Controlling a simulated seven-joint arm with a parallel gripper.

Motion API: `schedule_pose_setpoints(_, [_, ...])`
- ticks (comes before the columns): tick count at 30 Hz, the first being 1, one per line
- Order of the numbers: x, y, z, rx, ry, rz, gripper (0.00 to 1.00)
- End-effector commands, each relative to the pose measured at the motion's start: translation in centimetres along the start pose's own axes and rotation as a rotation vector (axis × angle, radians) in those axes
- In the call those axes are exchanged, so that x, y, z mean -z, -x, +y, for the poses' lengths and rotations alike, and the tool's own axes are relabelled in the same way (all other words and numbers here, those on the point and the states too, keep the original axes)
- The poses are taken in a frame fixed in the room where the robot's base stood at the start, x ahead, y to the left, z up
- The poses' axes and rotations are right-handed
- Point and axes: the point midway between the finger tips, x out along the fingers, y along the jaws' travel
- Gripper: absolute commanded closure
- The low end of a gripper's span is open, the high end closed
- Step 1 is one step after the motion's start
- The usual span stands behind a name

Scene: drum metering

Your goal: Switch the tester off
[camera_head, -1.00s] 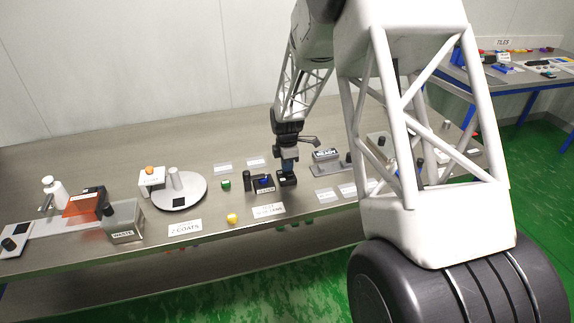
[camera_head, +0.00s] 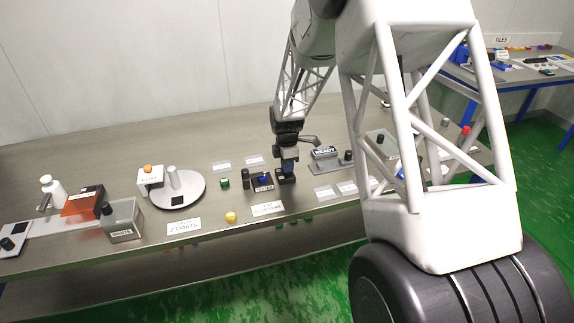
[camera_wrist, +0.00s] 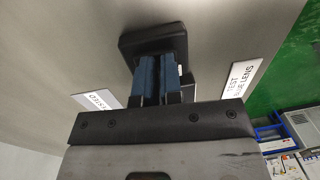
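A small dark box (camera_head: 284,179) stands on the steel bench, and my gripper (camera_head: 288,168) is right above it, pointing down. In the wrist view the blue fingers (camera_wrist: 157,68) are close together, with only a thin dark gap, and their tips overlap the dark box (camera_wrist: 150,38). I cannot tell whether they touch it, and its switch is not visible. A device with a "READY" sign (camera_head: 325,153) stands just right of my gripper. I cannot tell for sure which of the two is the tester.
Left of the box stand a dark holder with a blue piece (camera_head: 264,181), a dark cylinder (camera_head: 245,178) and a green cube (camera_head: 224,183). A yellow piece (camera_head: 231,217) lies near the front edge. A round plate (camera_head: 190,198) is farther left. My arm hides part of the right side.

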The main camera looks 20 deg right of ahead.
Motion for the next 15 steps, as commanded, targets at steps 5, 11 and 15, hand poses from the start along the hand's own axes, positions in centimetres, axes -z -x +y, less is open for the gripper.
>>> schedule_pose_setpoints(5, [0.0, 2.3, 0.2, -0.007, 0.0, 0.0, 1.0])
schedule_pose_setpoints(11, [0.0, 5.9, 0.4, -0.017, 0.0, -0.001, 1.0])
schedule_pose_setpoints(15, [0.0, 8.5, 0.4, -0.018, 0.0, -0.001, 1.0])
